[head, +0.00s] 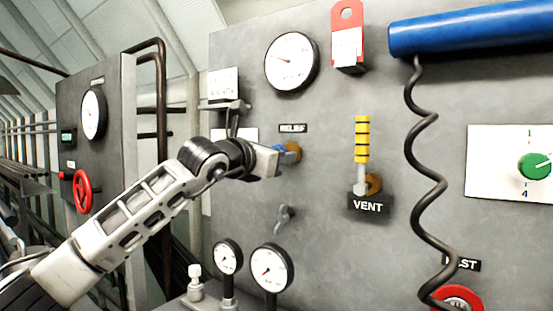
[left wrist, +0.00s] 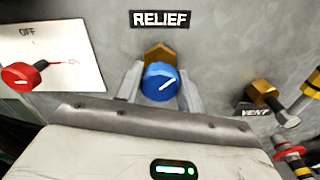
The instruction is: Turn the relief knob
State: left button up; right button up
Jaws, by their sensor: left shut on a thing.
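The relief knob (left wrist: 159,83) is blue with a white pointer line, set on a brass hex fitting (left wrist: 158,53) under the RELIEF label (left wrist: 160,19). In the left wrist view the pointer slants toward the upper right. My left gripper (left wrist: 160,86) has one finger on each side of the knob and is shut on it. In the head view my left gripper (head: 277,158) reaches the panel just below the RELIEF label (head: 293,128), and the knob is mostly hidden behind it. My right gripper is in neither view.
A yellow-banded VENT lever (head: 362,140) stands to the right on the grey panel. A small grey valve handle (head: 285,215) and two gauges (head: 271,268) are below. A red knob (left wrist: 22,76) on a white OFF plate is left. A black coiled cord (head: 430,180) hangs farther right.

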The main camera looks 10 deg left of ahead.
pick_arm(q)
jog(key=m+b, duration=0.1)
jog(key=m, duration=0.1)
jog(key=shift+f+m, duration=0.15)
jog(key=shift+m, duration=0.15)
jog(key=shift+m+b, duration=0.5)
jog(key=shift+m, duration=0.4)
jog(key=m, duration=0.2)
jog(key=shift+m+b, duration=0.3)
jog(key=shift+m, duration=0.1)
jog(key=m, duration=0.6)
jog(key=shift+m, duration=0.9)
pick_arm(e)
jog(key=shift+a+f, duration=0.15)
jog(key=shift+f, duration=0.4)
